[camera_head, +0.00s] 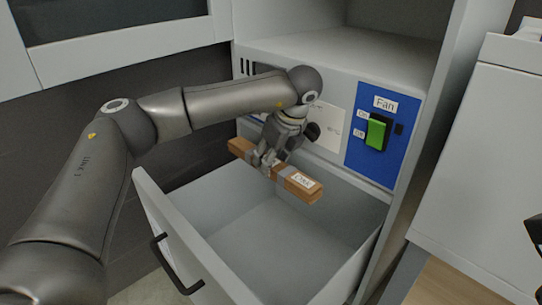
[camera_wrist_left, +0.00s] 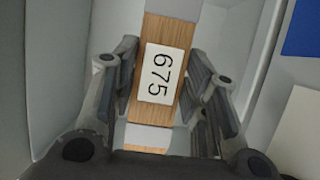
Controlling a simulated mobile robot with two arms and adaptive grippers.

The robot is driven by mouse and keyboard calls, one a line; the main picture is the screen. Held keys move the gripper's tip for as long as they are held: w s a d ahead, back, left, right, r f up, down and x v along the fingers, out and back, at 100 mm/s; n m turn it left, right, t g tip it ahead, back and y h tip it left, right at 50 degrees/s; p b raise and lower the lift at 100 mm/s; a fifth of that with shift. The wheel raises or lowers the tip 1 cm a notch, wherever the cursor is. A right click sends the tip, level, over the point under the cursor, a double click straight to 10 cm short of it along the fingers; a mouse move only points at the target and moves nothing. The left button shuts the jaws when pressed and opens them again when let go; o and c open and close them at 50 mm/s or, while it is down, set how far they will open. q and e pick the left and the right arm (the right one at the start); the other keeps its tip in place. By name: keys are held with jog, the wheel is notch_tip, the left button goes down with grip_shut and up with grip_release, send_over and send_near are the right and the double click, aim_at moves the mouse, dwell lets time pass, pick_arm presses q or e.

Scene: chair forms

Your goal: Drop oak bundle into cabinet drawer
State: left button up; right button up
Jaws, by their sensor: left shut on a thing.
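The oak bundle (camera_head: 303,189) is a long wooden bar with grey bands and a white label at its near end. My left gripper (camera_head: 268,165) is shut on the middle of it and holds it above the open cabinet drawer (camera_head: 163,196). In the left wrist view the bundle (camera_wrist_left: 157,28) shows a label reading 675 between the fingers of my left gripper (camera_wrist_left: 160,85). The drawer is pulled out, grey, with a black handle, and its visible floor is empty. My right gripper is not clearly in view.
A blue panel (camera_head: 360,150) marked Fan with a green switch (camera_head: 376,133) is on the cabinet face behind the drawer. An open shelf (camera_head: 345,55) is above. A white cabinet (camera_head: 480,150) stands at the right.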

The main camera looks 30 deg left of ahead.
pick_arm(q)
jog(key=o, duration=1.3)
jog(key=v, duration=1.2)
